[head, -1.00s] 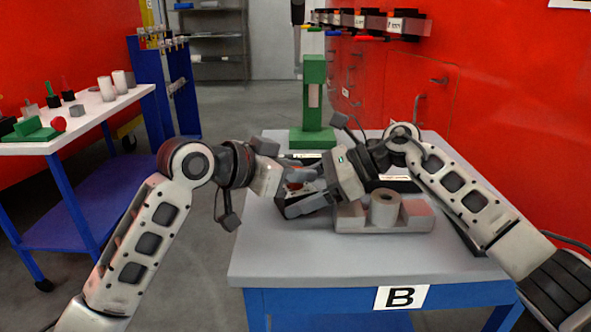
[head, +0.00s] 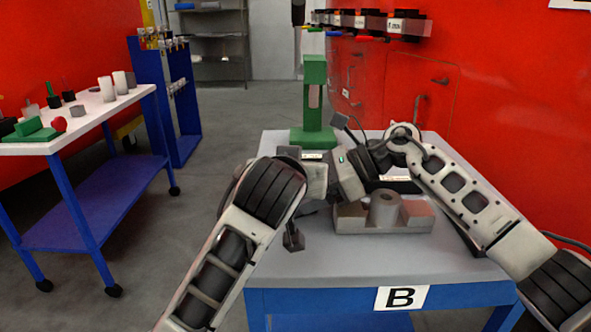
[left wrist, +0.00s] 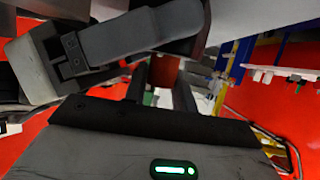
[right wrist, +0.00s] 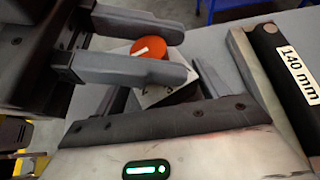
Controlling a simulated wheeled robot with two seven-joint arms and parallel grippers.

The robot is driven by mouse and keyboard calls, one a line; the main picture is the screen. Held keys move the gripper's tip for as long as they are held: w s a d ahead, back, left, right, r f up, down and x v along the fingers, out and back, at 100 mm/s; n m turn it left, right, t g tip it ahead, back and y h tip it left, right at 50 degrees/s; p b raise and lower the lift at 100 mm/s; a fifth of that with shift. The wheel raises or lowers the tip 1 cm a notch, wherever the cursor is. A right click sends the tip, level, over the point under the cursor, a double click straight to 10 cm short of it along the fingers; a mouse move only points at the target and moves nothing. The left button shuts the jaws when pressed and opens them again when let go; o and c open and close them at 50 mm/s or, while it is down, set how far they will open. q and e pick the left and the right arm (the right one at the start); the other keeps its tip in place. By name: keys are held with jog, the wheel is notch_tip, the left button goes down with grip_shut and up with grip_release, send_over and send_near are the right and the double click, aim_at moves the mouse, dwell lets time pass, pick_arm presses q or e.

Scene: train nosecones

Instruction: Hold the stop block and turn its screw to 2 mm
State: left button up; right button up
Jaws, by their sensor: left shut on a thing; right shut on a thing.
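The stop block (right wrist: 158,92) is a small grey block with dark marks on its face, seen in the right wrist view between the fingers of my right gripper (right wrist: 165,98). Its screw has a round orange-red knob (right wrist: 152,46) with a white line on top. The two grey fingers of my left gripper (right wrist: 178,48) lie on either side of the knob and are shut on it. The knob also shows as a red patch in the left wrist view (left wrist: 165,72). In the head view the block and knob are hidden behind the grippers and left arm. The scale reading cannot be made out.
A grey fixture (head: 350,222) with an upright cylinder stands just in front of the grippers on table B (head: 300,262). A green press-like stand (head: 313,100) is behind. A bar labelled 140 mm (right wrist: 268,70) lies close by.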

pick_arm(q)
jog(key=shift+f+n+y, duration=0.2)
jog(key=shift+n+y, duration=0.1)
jog(key=shift+y, duration=0.1)
jog(key=o, duration=1)
jog(key=shift+r, duration=0.1)
jog(key=shift+s+r, duration=0.15)
jog(key=shift+s, duration=0.1)
jog(key=v, duration=1.1)
jog(key=shift+s+a, duration=0.1)
jog(key=shift+s, duration=0.1)
jog(key=shift+c, duration=0.2)
